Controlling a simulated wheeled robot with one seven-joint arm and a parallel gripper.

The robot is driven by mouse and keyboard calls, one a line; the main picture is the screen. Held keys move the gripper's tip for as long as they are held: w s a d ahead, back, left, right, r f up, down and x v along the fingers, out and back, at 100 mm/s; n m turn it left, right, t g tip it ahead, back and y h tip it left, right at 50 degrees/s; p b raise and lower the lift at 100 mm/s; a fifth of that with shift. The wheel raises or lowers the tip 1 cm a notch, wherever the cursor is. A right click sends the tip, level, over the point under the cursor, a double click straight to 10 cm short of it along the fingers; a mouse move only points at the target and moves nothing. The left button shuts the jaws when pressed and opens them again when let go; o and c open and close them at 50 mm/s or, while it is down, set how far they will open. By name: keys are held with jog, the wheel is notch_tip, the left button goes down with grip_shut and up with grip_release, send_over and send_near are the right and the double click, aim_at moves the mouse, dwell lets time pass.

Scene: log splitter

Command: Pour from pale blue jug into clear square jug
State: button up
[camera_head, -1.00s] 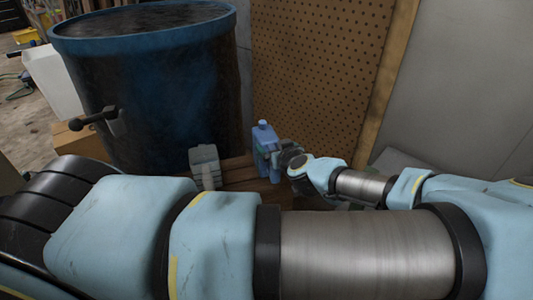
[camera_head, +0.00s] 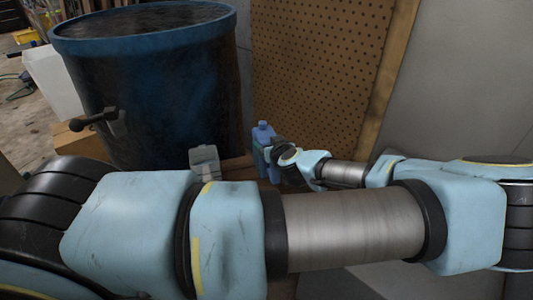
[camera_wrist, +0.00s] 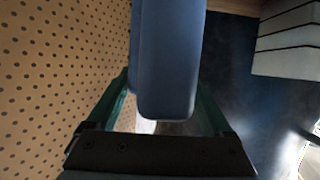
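The pale blue jug (camera_head: 263,133) is at the far end of my arm, in front of the pegboard, and looks roughly upright in the head view. My gripper (camera_head: 270,152) is at its right side. In the wrist view the jug (camera_wrist: 168,65) fills the space between the two fingers of my gripper (camera_wrist: 160,115), which appear shut on it. A grey, ribbed, square-sided object (camera_head: 206,160) stands to the left of the jug, apart from it; I cannot tell if it is the clear square jug. Its ribbed side probably shows in the wrist view (camera_wrist: 288,40).
A large blue drum (camera_head: 150,85) stands behind and left of the jug. The pegboard (camera_head: 320,70) rises close behind it. A wooden surface (camera_head: 238,168) lies between the grey object and the jug. My arm hides much of the foreground.

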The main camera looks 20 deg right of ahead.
grip_shut()
dwell(0.3)
notch_tip(320, 180, up, 10)
jog(key=shift+r+p, duration=0.1)
jog(key=shift+p, duration=0.4)
jog(key=shift+o, duration=1.1)
grip_release()
grip_shut()
